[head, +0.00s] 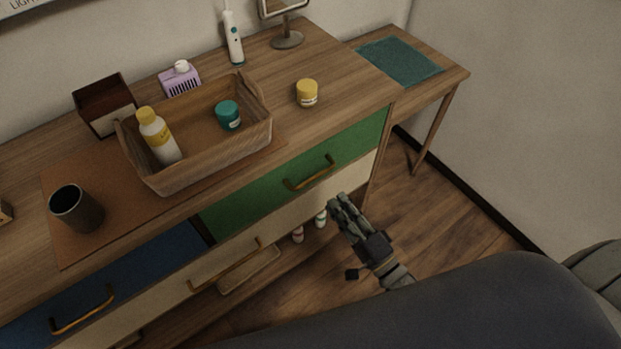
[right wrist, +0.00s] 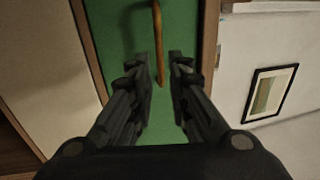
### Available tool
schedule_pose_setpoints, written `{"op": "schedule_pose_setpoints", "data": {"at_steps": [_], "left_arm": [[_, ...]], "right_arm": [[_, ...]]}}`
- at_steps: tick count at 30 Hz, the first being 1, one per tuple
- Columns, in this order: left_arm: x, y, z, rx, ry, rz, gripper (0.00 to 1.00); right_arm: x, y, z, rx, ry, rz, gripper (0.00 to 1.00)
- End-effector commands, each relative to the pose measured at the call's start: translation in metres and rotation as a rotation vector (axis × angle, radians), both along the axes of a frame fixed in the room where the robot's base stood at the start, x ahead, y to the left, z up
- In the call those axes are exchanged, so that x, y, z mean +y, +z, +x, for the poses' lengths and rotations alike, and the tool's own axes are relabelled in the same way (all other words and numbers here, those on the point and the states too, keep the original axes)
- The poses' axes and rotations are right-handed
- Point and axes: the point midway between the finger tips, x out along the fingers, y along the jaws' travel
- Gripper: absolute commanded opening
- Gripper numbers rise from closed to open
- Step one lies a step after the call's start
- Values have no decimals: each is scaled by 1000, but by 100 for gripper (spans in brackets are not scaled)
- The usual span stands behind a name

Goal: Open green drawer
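The green drawer (head: 343,155) is at the upper right of the dresser front and looks shut, with a golden bar handle (head: 310,175). My right gripper (head: 338,199) is in front of the drawer, a little below and right of the handle. In the right wrist view the gripper (right wrist: 162,68) is open. The handle (right wrist: 158,45) lies between the lines of its two fingers, ahead of them, against the green front (right wrist: 122,30). I see no contact with the handle. My left gripper is not in view.
On the dresser top stand a wicker basket (head: 262,135) with bottle and jar, a yellow jar (head: 307,93), and a dark cup (head: 76,208). A blue drawer (head: 140,268) and a cream drawer (head: 300,215) are nearby.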

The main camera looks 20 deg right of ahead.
Motion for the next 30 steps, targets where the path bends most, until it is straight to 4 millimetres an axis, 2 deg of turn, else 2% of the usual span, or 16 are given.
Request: {"op": "schedule_pose_setpoints", "data": {"at_steps": [9,15,21,29,30], "left_arm": [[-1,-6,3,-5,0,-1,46],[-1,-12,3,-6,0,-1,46],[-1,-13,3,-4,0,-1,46],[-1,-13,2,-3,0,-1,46],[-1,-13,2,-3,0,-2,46]], "right_arm": [[19,10,53,-4,-3,-1,17],[29,15,82,-2,-3,-2,17],[34,18,94,1,-3,-3,17],[34,19,94,2,-3,-3,17],[34,19,94,2,-3,-3,10]]}}
